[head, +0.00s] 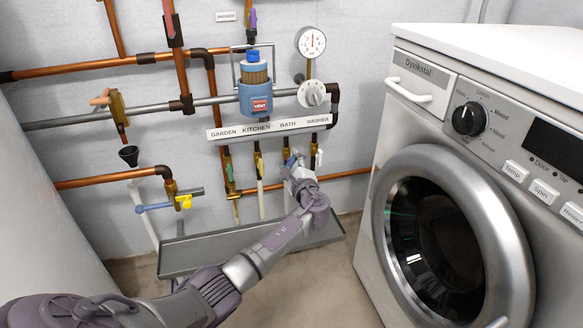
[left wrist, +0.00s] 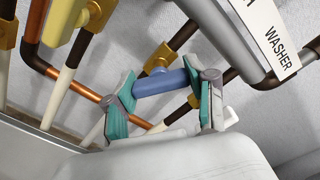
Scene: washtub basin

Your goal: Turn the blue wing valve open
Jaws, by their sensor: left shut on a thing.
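The blue wing valve (head: 291,160) sits under the BATH part of the white label strip, mostly hidden behind my left gripper (head: 295,168) in the head view. In the left wrist view the blue wing valve (left wrist: 160,82) spans the space between the two green-padded fingers of my left gripper (left wrist: 166,92). The fingers are shut on it, one at each end. The valve's brass body behind it is partly covered. My right gripper is in neither view.
Neighbouring valves hang close on both sides below the label strip (head: 270,128). A grey trough (head: 185,262) lies beneath. A blue lever (head: 155,207) and yellow handle (head: 184,201) are at lower left. A washing machine (head: 375,230) stands to the right.

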